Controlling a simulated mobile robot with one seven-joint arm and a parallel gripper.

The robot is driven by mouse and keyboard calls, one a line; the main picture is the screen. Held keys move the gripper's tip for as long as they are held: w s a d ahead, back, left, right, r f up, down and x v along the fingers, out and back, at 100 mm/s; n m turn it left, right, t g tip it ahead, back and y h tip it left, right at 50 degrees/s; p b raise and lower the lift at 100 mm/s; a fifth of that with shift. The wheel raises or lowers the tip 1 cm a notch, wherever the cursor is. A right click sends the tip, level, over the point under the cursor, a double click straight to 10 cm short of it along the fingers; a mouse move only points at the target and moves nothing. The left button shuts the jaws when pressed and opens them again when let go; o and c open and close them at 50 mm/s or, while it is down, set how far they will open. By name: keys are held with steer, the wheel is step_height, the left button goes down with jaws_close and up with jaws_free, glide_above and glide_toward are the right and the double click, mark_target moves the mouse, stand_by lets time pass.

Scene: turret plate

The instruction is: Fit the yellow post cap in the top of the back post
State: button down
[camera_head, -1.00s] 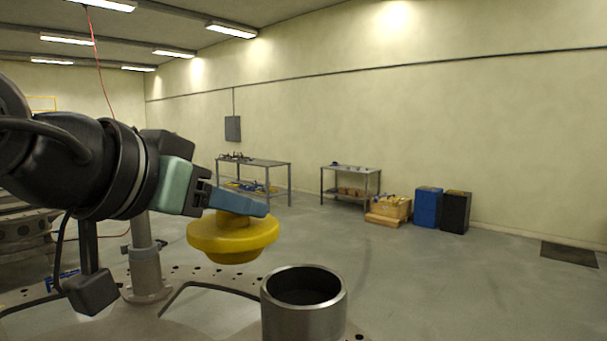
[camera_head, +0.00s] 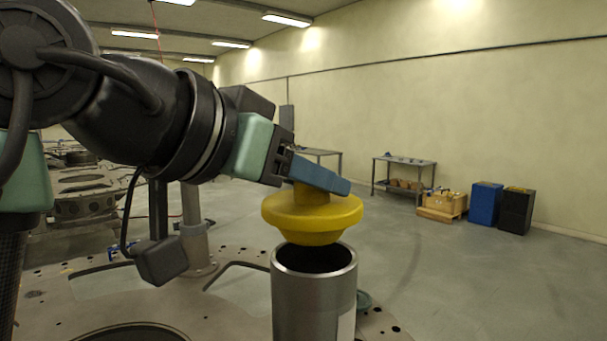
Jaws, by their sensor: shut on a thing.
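The yellow post cap (camera_head: 312,213) is a wide disc with a knob on top and a narrower plug below. My gripper (camera_head: 322,178) comes in from the left and is shut on the knob, its blue fingers tilted down to the right. The cap hangs roughly level over a grey metal post (camera_head: 313,300) with an open, dark hollow top. The plug's underside overlaps the far part of the post's opening in the picture. I cannot tell whether it touches the rim. Another, thinner grey post (camera_head: 194,232) stands behind on the left.
The posts stand on a flat metal plate (camera_head: 60,300) with holes and large cut-outs. Work tables (camera_head: 404,162), a wooden crate and blue (camera_head: 485,204) and black bins stand far off by the wall.

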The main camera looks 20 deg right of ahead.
mark_target(298, 207)
steer(key=shift+s+d+f+b, duration=0.1)
steer(key=shift+d+f+b, duration=0.1)
steer(key=shift+f+b, duration=0.3)
steer(key=shift+s+d+f+b, duration=0.1)
steer(key=shift+d+f+b, duration=0.15)
steer(key=shift+f, duration=0.4)
steer(key=shift+w+a+f+b, duration=0.15)
steer(key=shift+a+f+b, duration=0.25)
steer(key=shift+f, duration=0.05)
steer(key=shift+d, duration=0.2)
steer(key=shift+a+p, duration=0.15)
steer(key=shift+p, duration=0.15)
steer(key=shift+f+b, duration=0.4)
steer(key=shift+f, duration=0.15)
steer(key=c, duration=0.7)
jaws_free()
steer(key=p+v, duration=0.3)
steer(key=v, duration=0.8)
